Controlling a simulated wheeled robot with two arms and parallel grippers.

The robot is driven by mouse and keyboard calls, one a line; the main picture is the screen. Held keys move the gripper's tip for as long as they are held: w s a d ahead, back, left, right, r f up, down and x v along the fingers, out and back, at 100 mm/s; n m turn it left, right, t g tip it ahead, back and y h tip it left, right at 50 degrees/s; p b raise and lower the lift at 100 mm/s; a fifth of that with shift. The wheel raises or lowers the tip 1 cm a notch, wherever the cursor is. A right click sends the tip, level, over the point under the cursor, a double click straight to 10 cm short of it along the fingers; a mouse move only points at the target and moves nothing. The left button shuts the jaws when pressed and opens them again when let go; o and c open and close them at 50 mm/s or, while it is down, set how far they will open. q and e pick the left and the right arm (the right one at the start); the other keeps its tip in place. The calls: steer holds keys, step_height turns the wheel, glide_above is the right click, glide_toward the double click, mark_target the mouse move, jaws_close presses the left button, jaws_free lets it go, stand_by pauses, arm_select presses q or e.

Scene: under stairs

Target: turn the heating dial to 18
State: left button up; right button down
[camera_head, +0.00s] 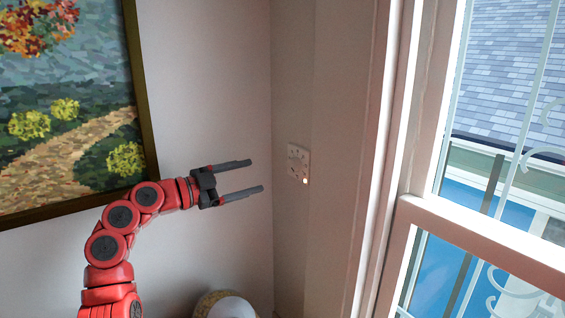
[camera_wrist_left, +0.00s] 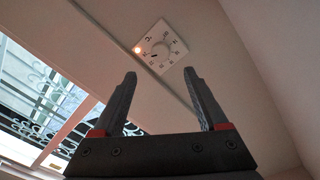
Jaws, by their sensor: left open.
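The heating dial is a small white square plate (camera_head: 298,163) with dark marks around its edge, on the narrow wall left of the window. It also shows in the left wrist view (camera_wrist_left: 161,47), beyond my fingertips, with a round knob in its middle and a lit orange spot at one corner. The numbers are too small to read. My left gripper (camera_head: 257,175) is open and empty, just left of the plate and apart from it. In the left wrist view its two fingers (camera_wrist_left: 160,74) point toward the plate. My right gripper is not in view.
A framed landscape painting (camera_head: 70,100) hangs on the wall behind my left arm. A window with a pale frame (camera_head: 480,235) is at the right. A round whitish object (camera_head: 231,307) stands low below the gripper. The space between fingers and plate looks clear.

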mark_target(290, 167)
arm_select(q)
steer(key=p+x, duration=0.3)
steer(key=x, duration=0.6)
steer(key=shift+w+d+r+p, duration=0.2)
steer(key=shift+d+p, duration=0.1)
steer(key=shift+d, duration=0.1)
steer(key=shift+w+d+f, duration=0.15)
steer(key=shift+w+d, duration=0.05)
steer(key=shift+d, duration=0.05)
steer(key=shift+c, duration=0.2)
jaws_close()
